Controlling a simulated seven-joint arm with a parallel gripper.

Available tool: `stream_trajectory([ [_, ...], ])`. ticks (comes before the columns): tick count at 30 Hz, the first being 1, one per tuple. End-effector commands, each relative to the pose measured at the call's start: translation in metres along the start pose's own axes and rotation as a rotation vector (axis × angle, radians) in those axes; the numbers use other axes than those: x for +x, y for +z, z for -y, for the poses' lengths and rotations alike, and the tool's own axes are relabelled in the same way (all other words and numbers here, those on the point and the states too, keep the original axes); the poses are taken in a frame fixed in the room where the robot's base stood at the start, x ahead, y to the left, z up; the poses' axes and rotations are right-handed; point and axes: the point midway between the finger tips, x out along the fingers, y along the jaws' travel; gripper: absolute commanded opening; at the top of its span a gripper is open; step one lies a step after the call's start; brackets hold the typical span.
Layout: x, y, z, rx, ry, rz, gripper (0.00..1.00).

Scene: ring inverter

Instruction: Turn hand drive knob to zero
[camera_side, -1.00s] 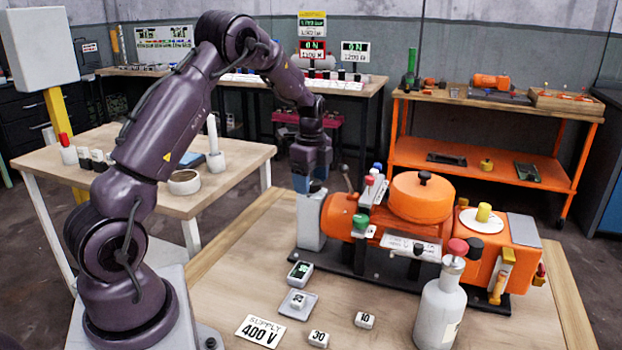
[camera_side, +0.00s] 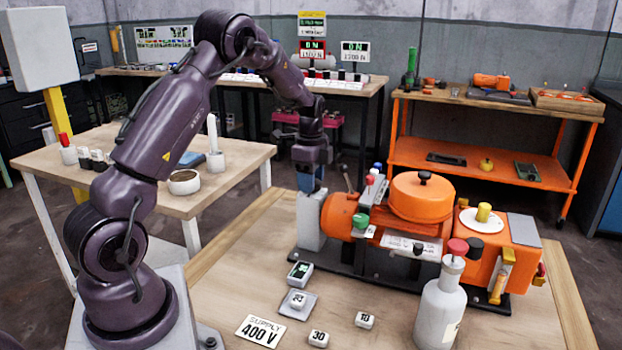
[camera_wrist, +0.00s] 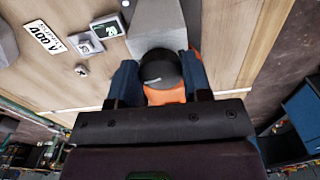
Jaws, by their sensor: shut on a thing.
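The hand drive knob (camera_wrist: 158,68) shows in the wrist view as a round black knob with a pale mark on its face. My gripper (camera_wrist: 161,76) has its two blue fingers on either side of it and is shut on it. In the side view my gripper (camera_side: 309,183) points down at the left end of the orange machine (camera_side: 420,200), just above the grey upright block (camera_side: 310,222). There the knob is hidden by the fingers. The pointer's reading cannot be made out.
A small meter (camera_side: 300,272), numbered blocks and a "Supply 400 V" card (camera_side: 261,331) lie on the front table. A grey bottle with a red cap (camera_side: 440,305) stands front right. The table's left part is clear.

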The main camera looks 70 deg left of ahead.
Motion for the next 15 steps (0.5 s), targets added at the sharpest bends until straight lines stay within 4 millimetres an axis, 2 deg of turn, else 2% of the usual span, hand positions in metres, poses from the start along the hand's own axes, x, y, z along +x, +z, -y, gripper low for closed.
stream_trajectory([
  [15, -0.0010, 0.0003, -0.0019, -0.482, -0.001, 0.001, 0.21],
])
